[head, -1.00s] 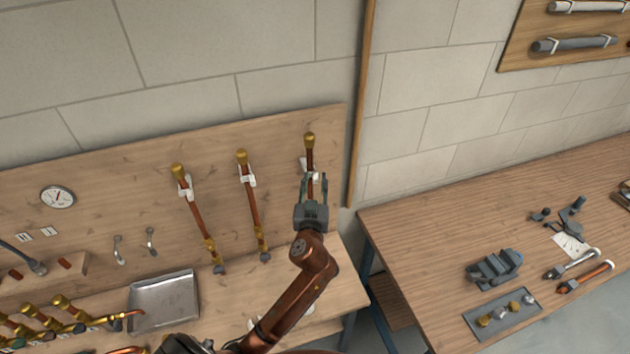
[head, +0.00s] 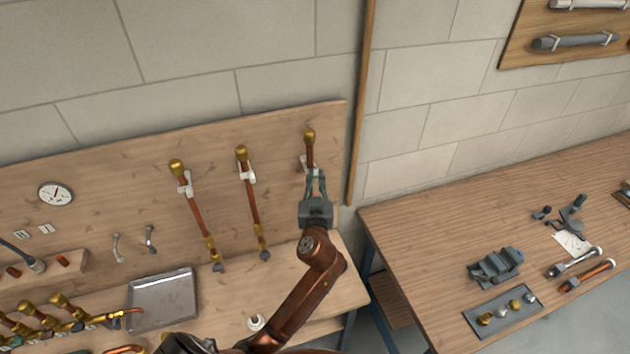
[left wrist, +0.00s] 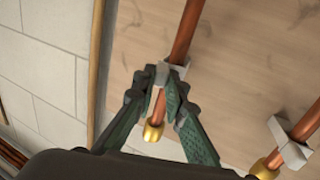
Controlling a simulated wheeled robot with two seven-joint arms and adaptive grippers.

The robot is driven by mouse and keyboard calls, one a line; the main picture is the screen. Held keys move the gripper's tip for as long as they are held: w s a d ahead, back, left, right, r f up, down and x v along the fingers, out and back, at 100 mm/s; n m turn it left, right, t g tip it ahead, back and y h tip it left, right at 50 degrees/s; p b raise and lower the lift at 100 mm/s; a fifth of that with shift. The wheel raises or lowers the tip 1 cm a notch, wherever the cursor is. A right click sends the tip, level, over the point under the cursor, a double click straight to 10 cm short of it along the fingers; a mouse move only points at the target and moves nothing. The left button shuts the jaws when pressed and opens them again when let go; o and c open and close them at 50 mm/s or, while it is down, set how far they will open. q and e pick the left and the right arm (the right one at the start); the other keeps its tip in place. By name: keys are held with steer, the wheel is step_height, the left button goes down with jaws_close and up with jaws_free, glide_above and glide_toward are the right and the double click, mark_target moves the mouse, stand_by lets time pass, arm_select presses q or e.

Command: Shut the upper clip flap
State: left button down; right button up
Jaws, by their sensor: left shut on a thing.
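A copper pipe with a brass cap (head: 309,136) stands upright on the wooden board, the rightmost of three. Its upper clip (head: 304,164) is pale and shows beside the pipe, just above my fingertips. In the left wrist view the pipe (left wrist: 187,33) runs through the pale upper clip (left wrist: 162,75), with the cap (left wrist: 153,132) below it. My left gripper (head: 316,174) is shut on the upper clip, one finger on each side. The fingers partly hide the clip, so I cannot tell how its flap sits. My right gripper is not in view.
Two more capped pipes (head: 251,205) hang in clips to the left. A metal tray (head: 162,300) lies on the bench below. A vertical wooden post (head: 360,110) stands close to the right. A table (head: 420,235) with tools is further right.

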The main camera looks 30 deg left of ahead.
arm_select(q)
steer(key=n+g+y+b, duration=0.1)
steer(key=b, duration=0.1)
steer(key=w+n+g+y+b, duration=0.1)
steer(key=y+b, duration=0.1)
steer(key=n+g+y+b, duration=0.1)
steer(key=n+g+b, duration=0.1)
steer(key=shift+w+d+y+b, duration=0.1)
steer(key=shift+w+y+b, duration=0.15)
steer(key=shift+y+b, duration=0.15)
steer(key=shift+r, duration=0.1)
steer(key=c, duration=2)
jaws_free()
steer(key=shift+o, duration=0.2)
